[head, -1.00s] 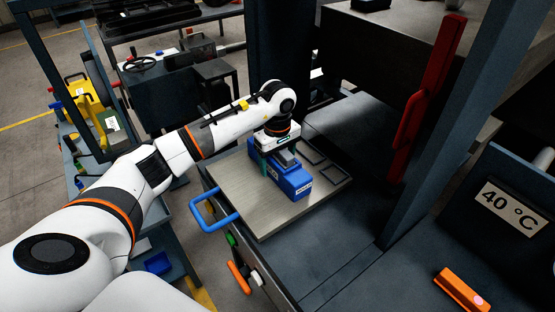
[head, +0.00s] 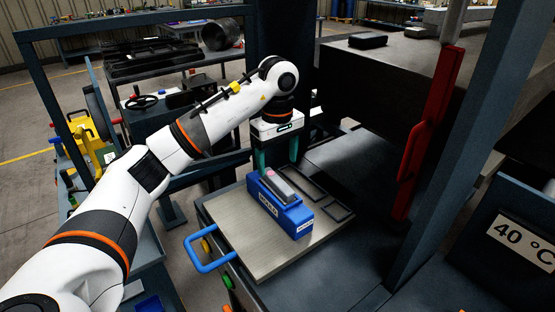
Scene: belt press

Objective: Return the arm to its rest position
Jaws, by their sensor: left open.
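My left arm reaches in from the left in the head view. My left gripper (head: 277,160) points down with its two teal fingers apart, and nothing shows between them. It is above and just behind a blue block (head: 279,205) with a label on its side and a grey and pinkish piece (head: 278,184) set in its top. The block stands on a flat metal plate (head: 245,239) with a blue handle (head: 208,255). My right gripper is not in view.
Dark rectangular frames (head: 325,191) lie on the plate behind the block. A red handle bar (head: 428,135) and a blue-grey post stand to the right. A "40 °C" sign (head: 522,240) is at the far right. A bench with a handwheel (head: 141,101) is behind my arm.

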